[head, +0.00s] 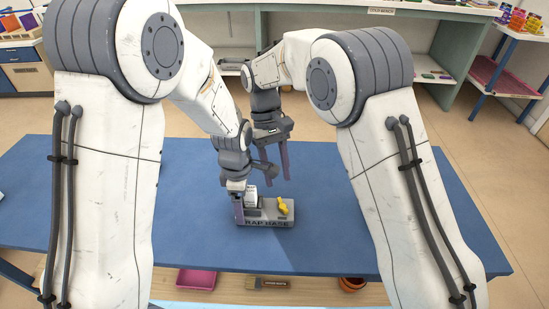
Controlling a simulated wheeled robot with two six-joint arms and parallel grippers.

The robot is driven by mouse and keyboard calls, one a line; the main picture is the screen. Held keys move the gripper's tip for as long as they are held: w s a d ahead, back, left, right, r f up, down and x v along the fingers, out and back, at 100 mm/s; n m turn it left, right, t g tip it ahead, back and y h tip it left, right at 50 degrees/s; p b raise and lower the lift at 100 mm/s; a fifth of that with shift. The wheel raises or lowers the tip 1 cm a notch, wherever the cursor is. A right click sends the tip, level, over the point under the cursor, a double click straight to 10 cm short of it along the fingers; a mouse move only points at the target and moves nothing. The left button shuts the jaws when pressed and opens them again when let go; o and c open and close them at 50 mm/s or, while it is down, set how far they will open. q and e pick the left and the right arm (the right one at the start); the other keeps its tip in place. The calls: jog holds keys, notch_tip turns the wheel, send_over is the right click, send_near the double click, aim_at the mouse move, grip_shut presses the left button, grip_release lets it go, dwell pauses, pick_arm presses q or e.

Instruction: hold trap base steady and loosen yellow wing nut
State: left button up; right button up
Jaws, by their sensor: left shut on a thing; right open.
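The trap base (266,222) is a grey block with dark lettering on its front, lying on the blue table. The yellow wing nut (283,206) sits on top of it towards the right end. A small white labelled piece (251,196) stands at its back left. My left gripper (239,210) is shut on the trap base at its left end, and its fingers partly hide that end. My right gripper (276,171) is open and empty, with its purple fingers pointing down above and behind the wing nut, apart from it.
The blue table (400,235) is clear around the trap base. A pink tray (196,280), a brush (268,284) and a terracotta pot (352,284) are below its front edge. A bench (400,12) stands at the back, with a pink-trayed cart (500,75) at the right.

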jog(key=shift+v, duration=2.25)
jog(key=o, duration=0.7)
jog(key=shift+d, duration=0.15)
jog(key=m+t+y, duration=0.2)
jog(key=m+y, duration=0.4)
jog(key=m, duration=1.2)
send_near(283, 202)
jog(key=x, duration=0.8)
jog(key=shift+s+f, duration=0.15)
jog(key=shift+f, duration=0.2)
jog(key=c, duration=1.4)
